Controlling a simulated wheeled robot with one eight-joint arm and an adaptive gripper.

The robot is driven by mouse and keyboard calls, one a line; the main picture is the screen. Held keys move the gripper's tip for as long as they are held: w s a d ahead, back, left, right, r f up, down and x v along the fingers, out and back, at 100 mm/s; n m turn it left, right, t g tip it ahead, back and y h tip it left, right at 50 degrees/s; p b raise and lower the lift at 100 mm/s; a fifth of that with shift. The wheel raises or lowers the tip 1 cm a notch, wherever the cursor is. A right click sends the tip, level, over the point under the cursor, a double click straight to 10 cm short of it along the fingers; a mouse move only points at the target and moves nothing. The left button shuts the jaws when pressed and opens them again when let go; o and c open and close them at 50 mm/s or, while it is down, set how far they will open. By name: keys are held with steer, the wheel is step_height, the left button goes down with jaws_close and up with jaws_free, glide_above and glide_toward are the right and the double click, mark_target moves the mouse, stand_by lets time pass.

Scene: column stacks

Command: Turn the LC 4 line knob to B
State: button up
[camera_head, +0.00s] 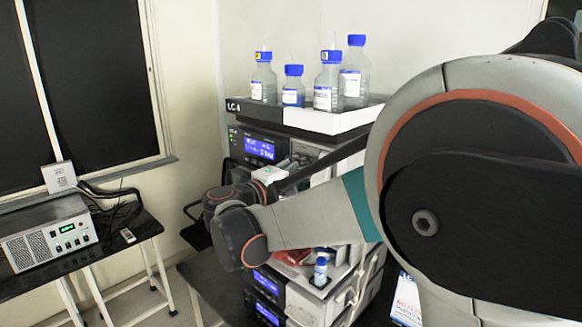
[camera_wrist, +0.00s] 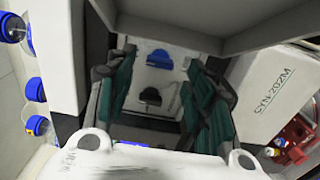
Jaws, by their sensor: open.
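In the wrist view, my gripper (camera_wrist: 161,62) is open, with its green-padded fingers to either side of a white panel (camera_wrist: 155,78). A blue knob (camera_wrist: 158,59) shows on the panel between the fingertips. A smaller black knob (camera_wrist: 150,96) shows on the same panel, nearer the bottom of the picture. The fingers appear apart from both knobs. I cannot read any position marks or tell where B is. In the head view, the stack labelled LC 4 (camera_head: 237,106) stands in the middle; my arm covers much of it, and the knobs and fingertips cannot be made out.
Several blue-capped bottles (camera_head: 328,82) stand on the stack's top tray. A lit display (camera_head: 260,148) faces left below them. In the wrist view, a grey edge (camera_wrist: 215,40) and a white CYN-202M housing (camera_wrist: 270,90) lie close by. A side table holds a power unit (camera_head: 50,240).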

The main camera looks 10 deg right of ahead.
steer(key=shift+x, duration=1.35)
steer(key=shift+c, duration=0.3)
steer(key=c, duration=1)
